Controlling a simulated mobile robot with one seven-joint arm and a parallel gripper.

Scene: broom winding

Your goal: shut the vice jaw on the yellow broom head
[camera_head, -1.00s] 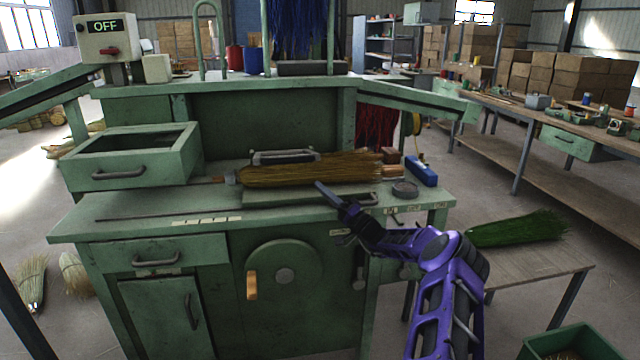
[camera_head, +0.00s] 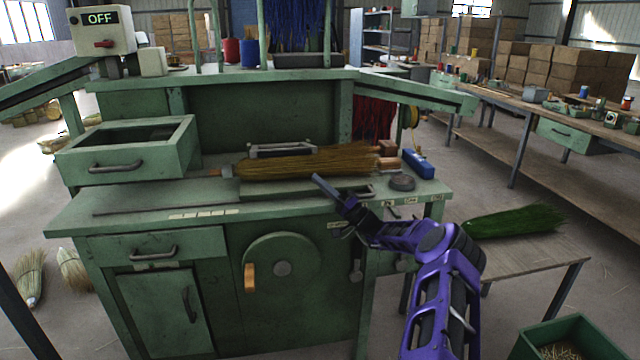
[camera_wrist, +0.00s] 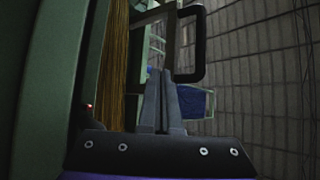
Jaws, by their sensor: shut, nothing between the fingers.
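The yellow broom head (camera_head: 315,162) lies on its side on the green bench, bristles to the right. My gripper (camera_head: 317,180) is shut and empty, just in front of the broom head. I cannot tell whether the fingertips touch the handle.
An open drawer box (camera_head: 128,152) stands at the bench's left. A blue block (camera_head: 419,164) and a dark round tin (camera_head: 401,182) sit at its right end. A green broom head (camera_head: 515,222) lies on a side table. The bench's front left is mostly clear.

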